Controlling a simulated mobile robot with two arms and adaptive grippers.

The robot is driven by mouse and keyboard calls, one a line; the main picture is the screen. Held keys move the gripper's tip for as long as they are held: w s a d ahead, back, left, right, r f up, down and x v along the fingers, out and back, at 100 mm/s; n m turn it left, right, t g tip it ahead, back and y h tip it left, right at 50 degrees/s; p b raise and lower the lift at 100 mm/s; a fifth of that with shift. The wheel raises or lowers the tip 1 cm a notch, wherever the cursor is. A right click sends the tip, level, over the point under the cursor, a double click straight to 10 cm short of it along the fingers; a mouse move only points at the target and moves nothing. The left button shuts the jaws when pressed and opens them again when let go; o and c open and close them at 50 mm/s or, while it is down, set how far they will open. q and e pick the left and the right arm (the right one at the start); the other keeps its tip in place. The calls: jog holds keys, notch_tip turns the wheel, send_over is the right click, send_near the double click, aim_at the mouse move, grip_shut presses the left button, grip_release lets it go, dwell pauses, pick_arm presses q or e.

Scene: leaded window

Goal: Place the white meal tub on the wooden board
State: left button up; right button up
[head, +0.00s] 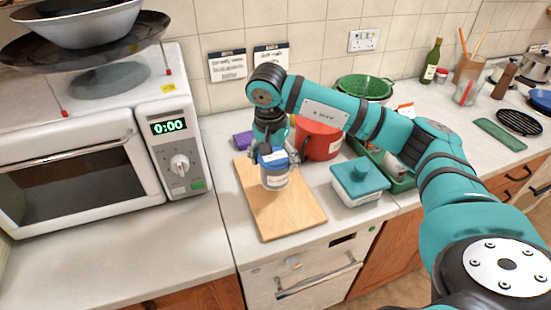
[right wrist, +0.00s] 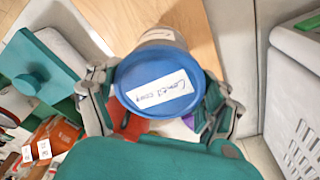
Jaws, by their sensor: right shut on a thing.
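A pale grey-white tub (head: 275,178) with a blue lid and a handwritten label is upright in my right gripper (head: 273,156). The lid (right wrist: 158,82) fills the middle of the right wrist view, with the gripper's fingers on both sides of the tub. The tub is over the back half of the wooden board (head: 285,215); I cannot tell whether its base touches the wood. The board also shows behind the tub in the right wrist view (right wrist: 205,45). The front half of the board is bare. My left gripper is not in view.
A white microwave (head: 75,150) stands left of the board. A teal-lidded white container (head: 360,182) stands to its right. A red pot (head: 318,140), a purple item (head: 243,140) and a green colander (head: 364,87) are behind. The counter's front edge is close to the board.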

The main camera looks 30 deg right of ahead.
jog(key=shift+w+d, duration=0.55)
jog(key=shift+w, duration=0.15)
jog(key=shift+f, duration=0.1)
notch_tip(320, 180, down, 3)
jog(key=shift+r+p, duration=0.1)
jog(key=shift+p, duration=0.9)
jog(key=shift+f, duration=0.3)
jog(key=shift+f+b, duration=0.2)
jog(key=shift+b, duration=0.15)
jog(key=o, duration=1.5)
